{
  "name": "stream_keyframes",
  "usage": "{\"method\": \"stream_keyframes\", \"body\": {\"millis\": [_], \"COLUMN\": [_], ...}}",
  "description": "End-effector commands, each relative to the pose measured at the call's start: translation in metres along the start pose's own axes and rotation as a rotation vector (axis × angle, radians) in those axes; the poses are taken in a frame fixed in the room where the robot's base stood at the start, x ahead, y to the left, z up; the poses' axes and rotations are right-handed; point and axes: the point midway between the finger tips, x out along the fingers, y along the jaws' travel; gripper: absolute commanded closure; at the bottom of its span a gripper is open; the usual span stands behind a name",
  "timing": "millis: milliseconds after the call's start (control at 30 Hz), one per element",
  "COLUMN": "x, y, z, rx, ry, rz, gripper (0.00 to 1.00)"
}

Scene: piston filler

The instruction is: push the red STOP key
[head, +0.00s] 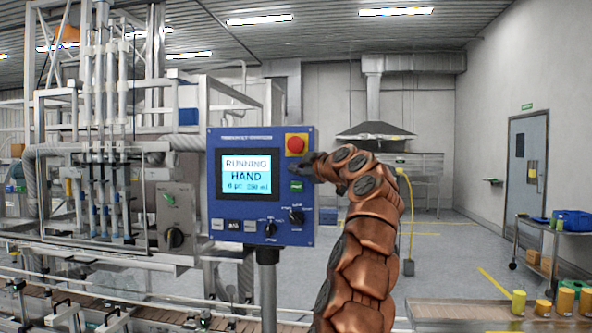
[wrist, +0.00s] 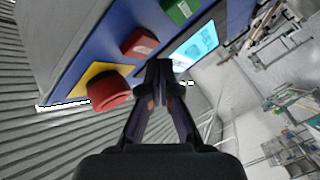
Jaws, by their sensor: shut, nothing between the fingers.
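The red STOP key (wrist: 139,42) is a small red block on the blue panel, seen in the wrist view between a green key (wrist: 181,10) and a round red mushroom button (wrist: 109,93) on a yellow plate. My gripper (wrist: 158,69) is shut and empty. Its tips are close beside the red key in the picture; I cannot tell whether they touch it. In the head view my gripper (head: 308,165) is at the panel's right edge, below the mushroom button (head: 296,144) and above the green key (head: 296,186). It hides the red key there.
The blue panel (head: 214,226) stands on a post and has a screen (head: 246,175) reading RUNNING, HAND. Knobs (head: 296,215) and small keys (head: 233,225) lie along its bottom. Filler pipework stands at left. A cart (head: 548,240) stands at right.

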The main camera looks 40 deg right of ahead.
Motion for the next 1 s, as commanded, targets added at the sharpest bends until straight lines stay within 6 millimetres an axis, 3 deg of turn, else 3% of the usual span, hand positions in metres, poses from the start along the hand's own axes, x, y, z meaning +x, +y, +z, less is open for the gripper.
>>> {"method": "stream_keyframes", "body": {"millis": [1000], "x": [0.0068], "y": [0.0046], "z": [0.0041], "rx": [0.0], "ry": [0.0], "rz": [0.0], "gripper": [1.0]}}
